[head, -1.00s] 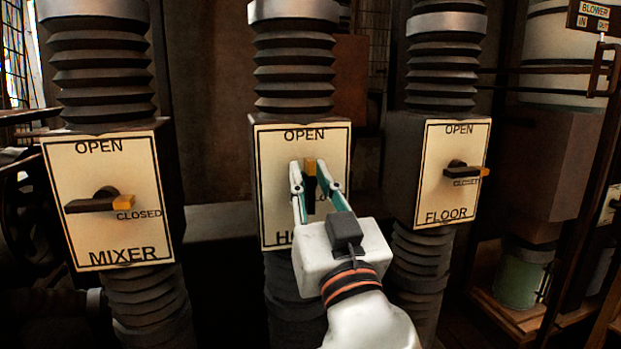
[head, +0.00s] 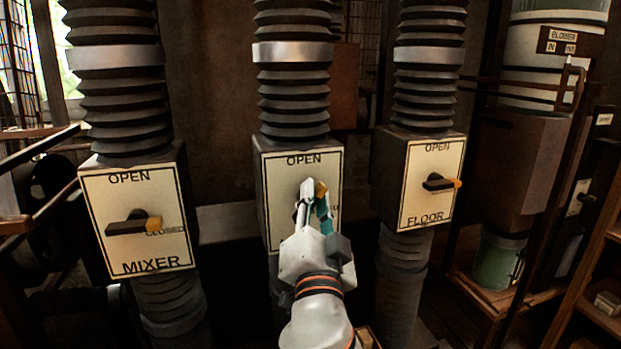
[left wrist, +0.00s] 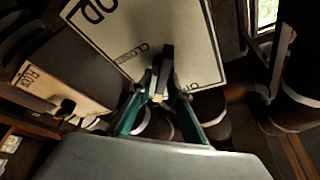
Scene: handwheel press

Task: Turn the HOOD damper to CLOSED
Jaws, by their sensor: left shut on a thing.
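The HOOD damper is the middle cream plate (head: 273,185) on a dark box, with OPEN at its top; its lower name is hidden behind my gripper. Its dark lever has a yellow tip (head: 320,188), which points up and to the right, between upright and level. My left gripper (head: 313,203) is shut on the lever, its fingers on either side of it. In the left wrist view, the dark lever (left wrist: 166,66) sits between the teal-sided fingers (left wrist: 163,92), in front of the plate (left wrist: 140,30). My right gripper is not in view.
The MIXER damper (head: 135,245) stands to the left and the FLOOR damper (head: 430,197) to the right, both levers level with tips pointing right. Ribbed ducts run above and below each box. A BLOWER sign (head: 562,42) and wooden shelves (head: 600,305) are at the right.

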